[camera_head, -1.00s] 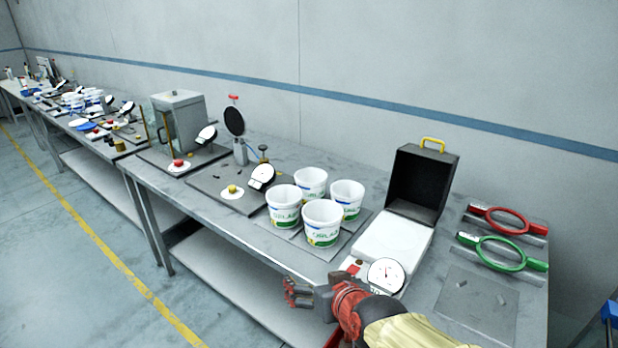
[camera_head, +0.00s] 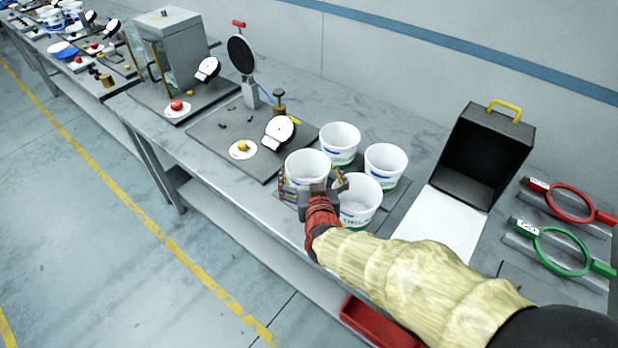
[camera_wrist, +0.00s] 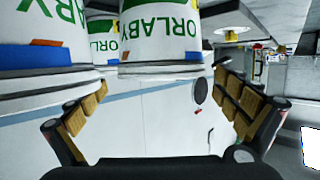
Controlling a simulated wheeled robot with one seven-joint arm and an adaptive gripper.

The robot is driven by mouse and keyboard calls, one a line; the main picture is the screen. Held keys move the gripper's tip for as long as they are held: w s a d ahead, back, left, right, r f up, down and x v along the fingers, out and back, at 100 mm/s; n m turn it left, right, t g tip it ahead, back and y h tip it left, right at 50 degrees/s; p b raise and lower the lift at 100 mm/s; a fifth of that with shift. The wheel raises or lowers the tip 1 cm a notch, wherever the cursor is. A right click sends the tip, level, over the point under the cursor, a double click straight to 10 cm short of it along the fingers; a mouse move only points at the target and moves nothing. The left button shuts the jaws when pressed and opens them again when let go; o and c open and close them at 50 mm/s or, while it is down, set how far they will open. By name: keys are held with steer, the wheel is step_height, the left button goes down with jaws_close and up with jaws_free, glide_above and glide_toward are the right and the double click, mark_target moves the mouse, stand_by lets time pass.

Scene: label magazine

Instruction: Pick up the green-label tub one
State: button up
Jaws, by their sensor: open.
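Four white tubs stand in a group on a dark mat: front left (camera_head: 308,165), back (camera_head: 340,140), right (camera_head: 385,163) and front right (camera_head: 362,192). The front-right tub shows green near its base; the other labels are hard to read in the head view. My gripper (camera_head: 316,190) is open and empty at the near side of the front-left tub, partly covering it. In the wrist view, a tub with green lettering (camera_wrist: 160,28) is above the gap between the open fingers (camera_wrist: 160,115). A tub with blue and orange marks (camera_wrist: 35,57) is at left.
An open black case (camera_head: 487,150) with a white sheet stands right of the tubs. Red (camera_head: 572,203) and green (camera_head: 560,250) ringed tools lie farther right. A dial gauge (camera_head: 280,132) stands to the left. A red bin (camera_head: 375,325) is below the table edge.

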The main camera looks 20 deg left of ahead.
mark_target(305, 155)
steer(key=b+x, duration=0.1)
steer(key=x, duration=0.3)
steer(key=shift+w+a+b, duration=0.3)
steer(key=shift+b, duration=0.05)
steer(key=c, duration=0.7)
